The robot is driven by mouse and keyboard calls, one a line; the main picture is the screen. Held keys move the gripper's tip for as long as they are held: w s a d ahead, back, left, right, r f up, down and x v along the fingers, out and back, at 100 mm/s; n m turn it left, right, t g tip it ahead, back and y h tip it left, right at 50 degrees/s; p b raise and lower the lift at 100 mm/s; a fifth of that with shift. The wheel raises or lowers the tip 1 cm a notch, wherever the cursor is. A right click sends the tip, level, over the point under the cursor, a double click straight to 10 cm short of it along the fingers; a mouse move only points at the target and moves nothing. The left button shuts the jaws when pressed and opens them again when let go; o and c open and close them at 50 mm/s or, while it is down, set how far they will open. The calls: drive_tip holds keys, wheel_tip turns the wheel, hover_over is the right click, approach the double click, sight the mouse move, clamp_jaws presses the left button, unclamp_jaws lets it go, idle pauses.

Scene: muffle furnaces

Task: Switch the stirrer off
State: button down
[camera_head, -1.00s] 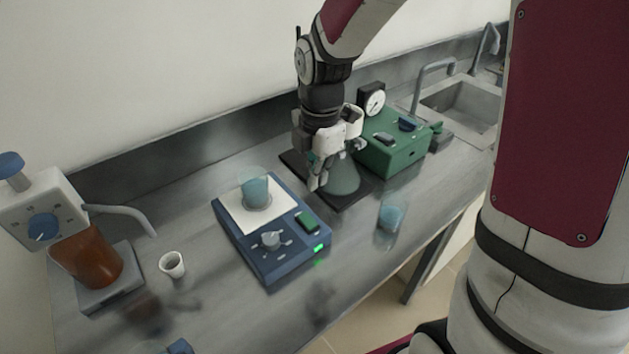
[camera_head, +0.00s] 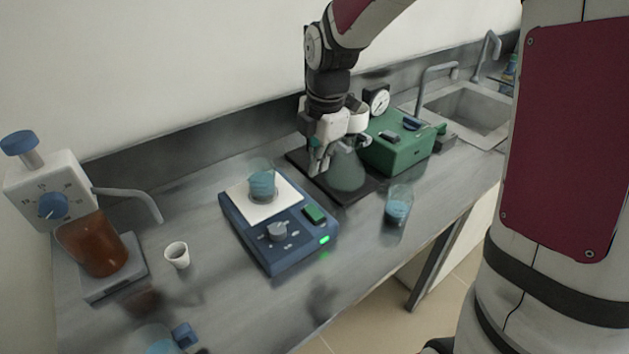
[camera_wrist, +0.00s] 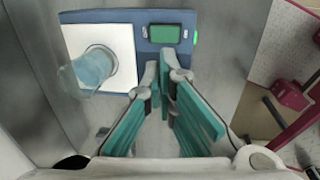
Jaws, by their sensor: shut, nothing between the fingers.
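The stirrer (camera_head: 262,238) is a blue box with a white top plate, a grey knob (camera_head: 278,231), a green rocker switch (camera_head: 314,214) and a lit green lamp (camera_head: 325,240). A beaker of blue liquid (camera_head: 263,184) stands on the plate. My gripper (camera_head: 316,174) is shut and empty, raised over the bench just right of the stirrer. In the wrist view my fingertips (camera_wrist: 165,72) appear in front of the stirrer's panel, below the green switch (camera_wrist: 165,34), with the lamp (camera_wrist: 195,37) lit. The fingers cover most of the knob there.
A flask (camera_head: 347,172) on a dark pad and a green box with a gauge (camera_head: 398,142) stand behind my gripper. A glass of blue liquid (camera_head: 397,207) is right of the stirrer. A paper cup (camera_head: 177,255) and a dispenser with brown liquid (camera_head: 98,252) are left.

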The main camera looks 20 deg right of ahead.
sight(315, 214)
drive_tip(key=f, duration=0.4)
drive_tip(key=w+f, duration=0.1)
drive_tip(key=f, duration=0.8)
drive_tip(key=shift+w+a, duration=0.3)
drive_tip(key=shift+w, duration=0.1)
drive_tip(key=shift+b, duration=0.3)
drive_tip(key=shift+w+a+f+g, duration=0.1)
drive_tip(key=shift+w+f+g, duration=0.1)
drive_tip(key=shift+f+g, duration=0.2)
drive_tip(key=shift+s+r, duration=0.1)
drive_tip(key=shift+s, duration=0.1)
drive_tip(key=shift+s+d+p, duration=0.35)
drive_tip(key=shift+s+p, duration=0.05)
drive_tip(key=shift+s, duration=0.35)
drive_tip(key=shift+w+r, duration=0.1)
drive_tip(key=shift+r, duration=0.05)
